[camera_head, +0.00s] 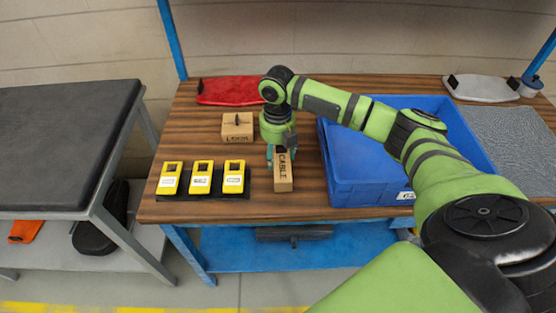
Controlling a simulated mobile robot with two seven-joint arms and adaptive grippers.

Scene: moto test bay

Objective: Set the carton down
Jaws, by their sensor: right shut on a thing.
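A brown carton (284,173) marked "CABLE" is on or just above the wooden bench, left of the blue crate. I cannot tell whether its underside touches the wood. My right gripper (282,152) comes down from above and is shut on the carton's far part, hiding some of it. A second carton (237,127) marked "LOCK" or similar, with a dark piece on top, stands behind and to the left, apart from my gripper. My left gripper is not in view.
A blue crate (342,190) stands close to the right of the carton. Several yellow devices (201,178) sit on a dark holder to the left. A red panel (233,90) and a white panel (482,88) lie at the back. A grey mat (515,135) lies right. Bare wood lies in front.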

